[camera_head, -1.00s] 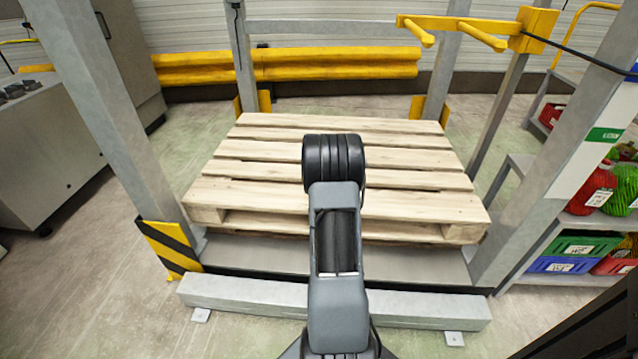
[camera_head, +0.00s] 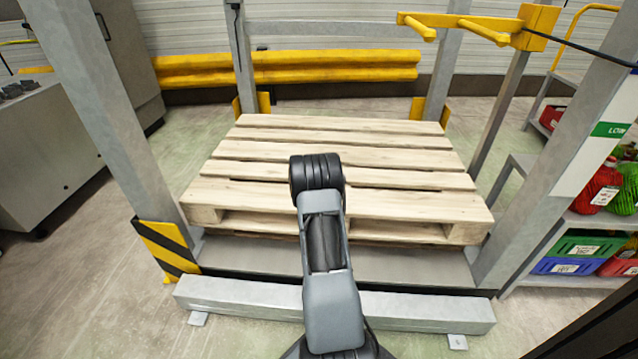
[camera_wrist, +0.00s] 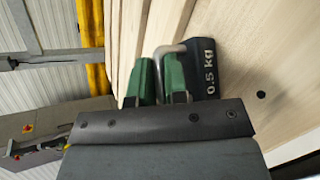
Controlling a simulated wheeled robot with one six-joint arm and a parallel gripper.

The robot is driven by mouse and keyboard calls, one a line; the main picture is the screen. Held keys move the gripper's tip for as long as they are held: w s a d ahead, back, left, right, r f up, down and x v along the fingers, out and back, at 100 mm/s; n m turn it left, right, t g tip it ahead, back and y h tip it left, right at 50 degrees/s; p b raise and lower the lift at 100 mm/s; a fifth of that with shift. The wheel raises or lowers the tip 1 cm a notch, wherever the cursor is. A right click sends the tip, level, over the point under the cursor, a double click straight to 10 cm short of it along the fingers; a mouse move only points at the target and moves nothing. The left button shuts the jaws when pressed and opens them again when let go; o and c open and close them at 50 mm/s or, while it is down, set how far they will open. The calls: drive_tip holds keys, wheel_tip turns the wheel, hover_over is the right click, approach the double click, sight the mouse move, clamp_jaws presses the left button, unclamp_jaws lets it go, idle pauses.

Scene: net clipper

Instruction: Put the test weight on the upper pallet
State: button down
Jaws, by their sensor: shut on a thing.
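The test weight (camera_wrist: 204,66) is a dark blue block marked "0.5 kg" with a grey metal handle, in the wrist view. My gripper (camera_wrist: 160,80) has green fingers, one on each side of the handle, and is shut on it. The pale wooden upper pallet (camera_head: 400,205) fills the middle of the head view, and its planks (camera_wrist: 260,60) lie behind the weight in the wrist view. I cannot tell whether the weight touches the planks. In the head view my arm hides the gripper and the weight.
Grey steel posts (camera_head: 125,130) stand left and right of the pallet, with a low grey beam (camera_head: 240,297) in front. A yellow forked bracket (camera_head: 470,25) juts in at upper right. Shelves with crates (camera_head: 570,250) stand at right. The pallet top looks bare around my arm.

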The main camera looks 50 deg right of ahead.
drive_tip(key=c, duration=1.1)
unclamp_jaws()
